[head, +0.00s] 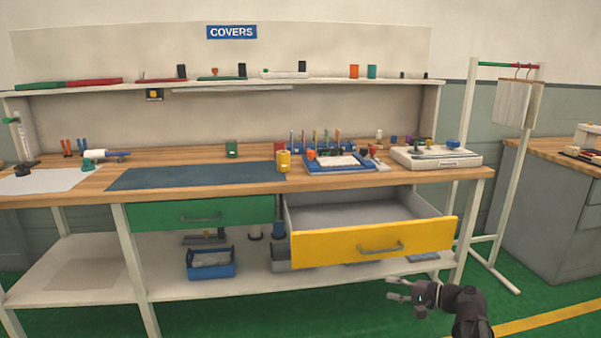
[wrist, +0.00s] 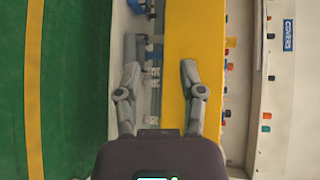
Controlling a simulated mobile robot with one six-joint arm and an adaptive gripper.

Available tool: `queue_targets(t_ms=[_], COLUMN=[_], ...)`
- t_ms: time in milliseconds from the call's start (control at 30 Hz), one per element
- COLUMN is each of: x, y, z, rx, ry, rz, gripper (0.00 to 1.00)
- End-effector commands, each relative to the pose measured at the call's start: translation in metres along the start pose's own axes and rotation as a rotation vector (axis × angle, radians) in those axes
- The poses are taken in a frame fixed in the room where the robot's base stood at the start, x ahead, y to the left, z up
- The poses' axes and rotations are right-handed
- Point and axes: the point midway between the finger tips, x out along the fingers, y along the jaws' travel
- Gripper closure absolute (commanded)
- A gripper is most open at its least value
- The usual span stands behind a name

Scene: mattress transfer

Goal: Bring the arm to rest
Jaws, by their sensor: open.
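My gripper (head: 398,291) is at the lower right in the head view, in front of and below the open yellow drawer (head: 340,246). Its fingers are apart with nothing between them. In the wrist view my gripper (wrist: 160,80) is open, and the yellow drawer front (wrist: 191,40) lies beyond its fingers. I cannot see any contact between the fingers and the drawer. The drawer is pulled out, and its visible inside looks empty.
A workbench (head: 400,180) holds a blue mat, a blue tray and a white device. The green drawer (head: 200,213) is shut. A blue bin (head: 211,262) stands on the lower shelf. A white rack (head: 530,130) stands at right. Green floor (head: 250,318) in front is clear.

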Motion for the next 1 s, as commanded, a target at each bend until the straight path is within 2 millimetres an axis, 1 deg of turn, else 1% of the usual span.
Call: queue_targets(t_ms=[267,467,600,733,833,1000], x=[0.019,0.036,0.049,0.055,0.057,0.054], y=[0.021,0.046,0.072,0.095,0.112,0.135], z=[0.018,0.038,0.058,0.075,0.087,0.104], rx=[-0.046,-0.102,-0.169,-0.238,-0.294,-0.393], ry=[-0.034,-0.076,-0.12,-0.164,-0.194,-0.243], rz=[0.13,0.283,0.448,0.608,0.73,0.936], gripper=[0.49,0.49,0.49,0.49,0.49,0.49])
